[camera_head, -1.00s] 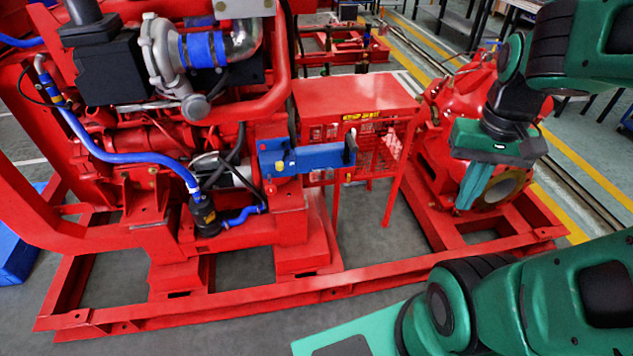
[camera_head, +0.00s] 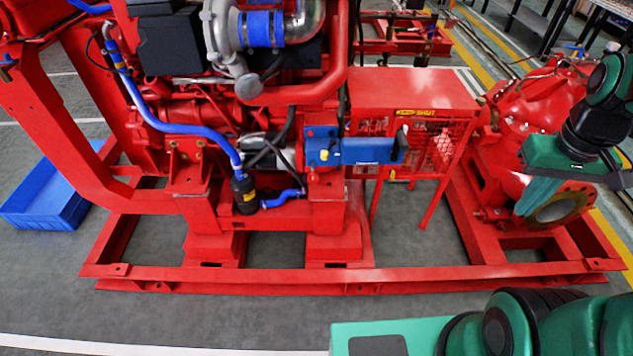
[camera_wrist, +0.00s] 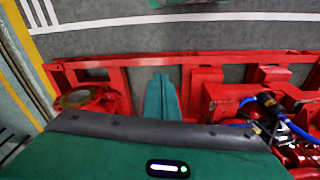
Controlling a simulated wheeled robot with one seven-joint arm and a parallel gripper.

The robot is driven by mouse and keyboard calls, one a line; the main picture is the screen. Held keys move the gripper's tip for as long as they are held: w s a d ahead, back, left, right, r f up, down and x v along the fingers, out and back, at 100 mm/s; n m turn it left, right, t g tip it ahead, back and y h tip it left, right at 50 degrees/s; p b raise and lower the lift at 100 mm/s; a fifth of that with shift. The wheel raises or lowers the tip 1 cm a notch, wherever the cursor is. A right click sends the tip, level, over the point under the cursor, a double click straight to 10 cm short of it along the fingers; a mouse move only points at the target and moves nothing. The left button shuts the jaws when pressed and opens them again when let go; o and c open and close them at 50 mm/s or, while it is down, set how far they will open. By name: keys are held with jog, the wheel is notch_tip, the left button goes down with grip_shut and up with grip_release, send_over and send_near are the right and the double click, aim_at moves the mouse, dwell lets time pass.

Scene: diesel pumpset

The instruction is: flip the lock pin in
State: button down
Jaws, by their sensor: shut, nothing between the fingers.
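The blue lever bar (camera_head: 365,150) sticks out to the right from a blue block (camera_head: 318,145) on the red engine side, with a black tip at its right end. A small light-coloured piece shows on the block, too small to identify as the lock pin. My gripper (camera_head: 528,204) hangs in front of the red pump at the right, pointing down, well right of the lever and apart from it. Its teal fingers are together and empty; they also show in the wrist view (camera_wrist: 162,97). The lever cannot be made out in the wrist view.
The red skid frame (camera_head: 350,282) runs along the front of the pumpset. A red mesh guard (camera_head: 415,95) stands between the lever and the pump (camera_head: 540,105). A blue hose (camera_head: 175,127) hangs left of the lever. A blue crate (camera_head: 45,205) lies on the floor at left.

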aim_at(313, 167)
jog(key=w+a+f+n+t, duration=0.1)
jog(key=w+a+f+n, duration=0.25)
jog(key=w, duration=0.25)
jog(key=w+a+f+n+t, duration=0.1)
jog(key=w+a+f+n, duration=0.1)
jog(key=w+a+n, duration=0.3)
jog(key=w+a+f+n+t+y, duration=0.1)
jog(key=w+a+f+n, duration=0.2)
jog(key=a, duration=0.5)
jog(key=w+a+f+n+t+y, duration=0.1)
jog(key=w+a+f+n+y, duration=0.1)
jog(key=a, duration=0.7)
jog(key=w+a+f+n+t+y, duration=0.1)
jog(key=w+a+f+n+y, duration=0.1)
jog(key=w+a+f+n, duration=0.2)
jog(key=a+f+n, duration=0.2)
jog(key=a, duration=0.2)
jog(key=shift+w+a+f, duration=0.25)
jog(key=shift+a+f, duration=0.1)
jog(key=shift+a, duration=0.05)
jog(key=w+a+f, duration=0.3)
jog(key=w+f, duration=0.4)
jog(key=w, duration=0.1)
jog(key=shift+w+a+f, duration=0.35)
jog(key=shift+w+f, duration=0.05)
jog(key=shift+w, duration=0.1)
